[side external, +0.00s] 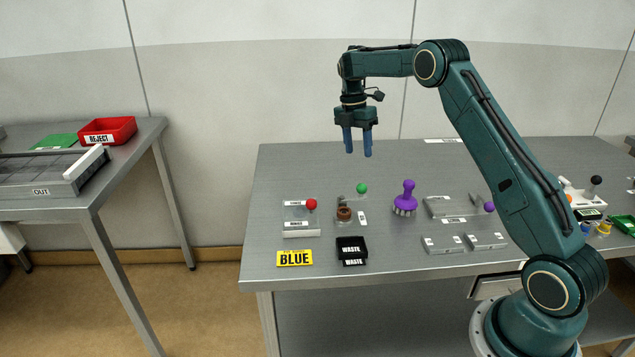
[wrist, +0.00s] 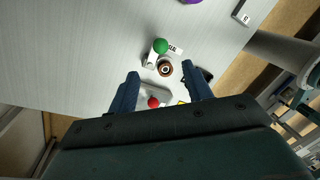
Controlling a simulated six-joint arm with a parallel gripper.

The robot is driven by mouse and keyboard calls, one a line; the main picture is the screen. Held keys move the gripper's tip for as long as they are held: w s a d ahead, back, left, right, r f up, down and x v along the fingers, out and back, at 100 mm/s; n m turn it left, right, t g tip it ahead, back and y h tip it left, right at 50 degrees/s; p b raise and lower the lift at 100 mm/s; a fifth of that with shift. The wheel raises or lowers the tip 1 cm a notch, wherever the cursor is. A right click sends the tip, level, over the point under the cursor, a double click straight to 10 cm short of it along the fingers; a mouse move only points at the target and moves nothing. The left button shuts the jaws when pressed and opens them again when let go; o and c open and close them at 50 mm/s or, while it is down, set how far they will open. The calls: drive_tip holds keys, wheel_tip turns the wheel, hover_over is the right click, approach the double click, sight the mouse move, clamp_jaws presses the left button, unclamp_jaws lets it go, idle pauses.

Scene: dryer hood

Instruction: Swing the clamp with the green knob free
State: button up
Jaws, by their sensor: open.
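The green knob (side external: 361,188) stands at the back of a small grey fixture on the table, with a brown ring-shaped part (side external: 344,213) just in front of it. In the wrist view the green knob (wrist: 160,46) sits on a short light clamp arm (wrist: 154,56), close beside the brown part (wrist: 165,68). My gripper (side external: 358,153) is open and empty, pointing down, well above the table and behind the fixture in the side view. In the wrist view its two blue fingers (wrist: 163,88) frame the area around the brown part. Whether the clamp presses on the part I cannot tell.
A grey fixture with a red knob (side external: 311,204) stands left of the green one. A purple-handled brush (side external: 406,198) and grey blocks (side external: 452,243) are to the right.

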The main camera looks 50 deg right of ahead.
drive_tip(key=shift+w+r, duration=0.1)
drive_tip(key=shift+r, duration=0.3)
drive_tip(key=shift+a+r, duration=0.1)
drive_tip(key=s+a+r+m+t+h, duration=0.2)
drive_tip(key=s+a+r+m+t, duration=0.2)
drive_tip(key=s+a+r+m, duration=0.75)
drive_tip(key=s+a+m+t, duration=0.1)
drive_tip(key=s+a, duration=0.3)
drive_tip(key=s, duration=0.3)
drive_tip(key=s+a+m+t+y, duration=0.1)
drive_tip(key=s+a+m, duration=0.1)
drive_tip(key=s+a, duration=0.2)
drive_tip(key=s+a+m+t, duration=0.1)
drive_tip(key=s+a, duration=0.3)
drive_tip(key=s, duration=0.6)
drive_tip(key=shift+s+r+m+t+y, duration=0.25)
drive_tip(key=shift+m+t+y, duration=0.15)
drive_tip(key=shift+m, duration=0.35)
